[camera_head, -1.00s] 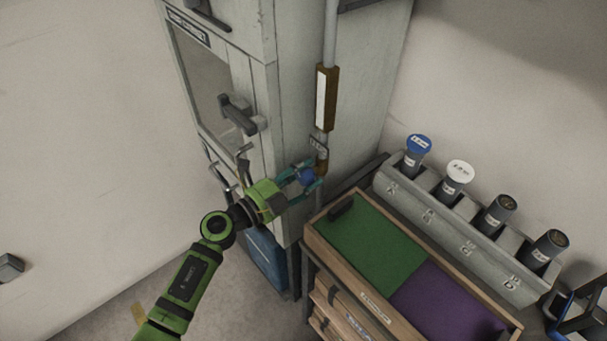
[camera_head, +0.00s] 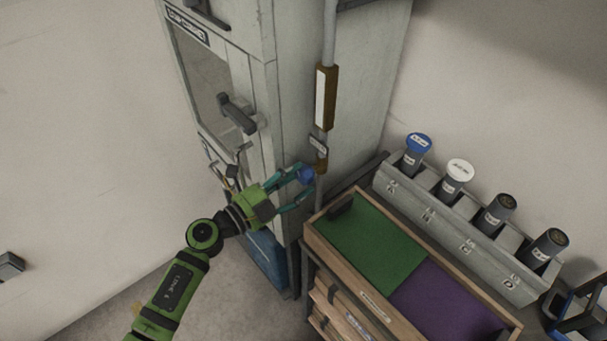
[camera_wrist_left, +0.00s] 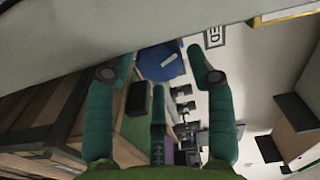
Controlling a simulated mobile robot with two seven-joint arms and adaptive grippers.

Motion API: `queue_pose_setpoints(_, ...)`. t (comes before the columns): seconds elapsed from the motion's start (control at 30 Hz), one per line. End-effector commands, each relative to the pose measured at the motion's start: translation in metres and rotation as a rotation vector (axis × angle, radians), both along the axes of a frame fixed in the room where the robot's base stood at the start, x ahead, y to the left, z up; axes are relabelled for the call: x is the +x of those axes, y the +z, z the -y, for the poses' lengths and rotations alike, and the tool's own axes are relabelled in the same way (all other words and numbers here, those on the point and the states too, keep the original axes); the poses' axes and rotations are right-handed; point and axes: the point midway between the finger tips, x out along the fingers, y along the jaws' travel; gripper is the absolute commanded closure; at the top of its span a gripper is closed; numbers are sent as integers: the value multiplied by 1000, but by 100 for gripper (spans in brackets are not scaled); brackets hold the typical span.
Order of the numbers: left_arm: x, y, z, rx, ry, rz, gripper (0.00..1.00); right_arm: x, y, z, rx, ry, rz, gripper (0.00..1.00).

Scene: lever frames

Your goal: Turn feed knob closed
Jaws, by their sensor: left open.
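The feed knob (camera_head: 306,175) is small, round and blue, on the vertical pipe beside the grey cabinet. In the left wrist view the knob (camera_wrist_left: 158,66) shows a pale stripe and sits between the tips of my fingers. My left gripper (camera_head: 302,181) is open, one teal finger on each side of the knob; I cannot tell whether either touches it. In the wrist view the gripper (camera_wrist_left: 160,62) shows gaps beside the knob. A small tag (camera_head: 318,147) hangs on the pipe above the knob. My right gripper is not in view.
The grey cabinet (camera_head: 345,90) stands right behind the pipe, with a dark handle (camera_head: 238,113) on its door. A wooden drawer unit (camera_head: 365,285) with a green and purple top stands close at the right. A grey rack (camera_head: 455,235) holds several capped tubes.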

Motion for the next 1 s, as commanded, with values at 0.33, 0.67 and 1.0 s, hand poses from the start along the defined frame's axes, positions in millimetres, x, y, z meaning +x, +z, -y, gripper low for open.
queue_pose_setpoints(0.33, -51, -1, -50, 3, -2, -3, 45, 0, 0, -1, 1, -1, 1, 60)
queue_pose_setpoints(0.67, -64, 1, -63, 0, -3, 1, 45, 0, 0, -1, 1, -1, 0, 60)
queue_pose_setpoints(1.0, -59, 6, -66, -33, 25, 9, 32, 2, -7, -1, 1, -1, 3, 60)
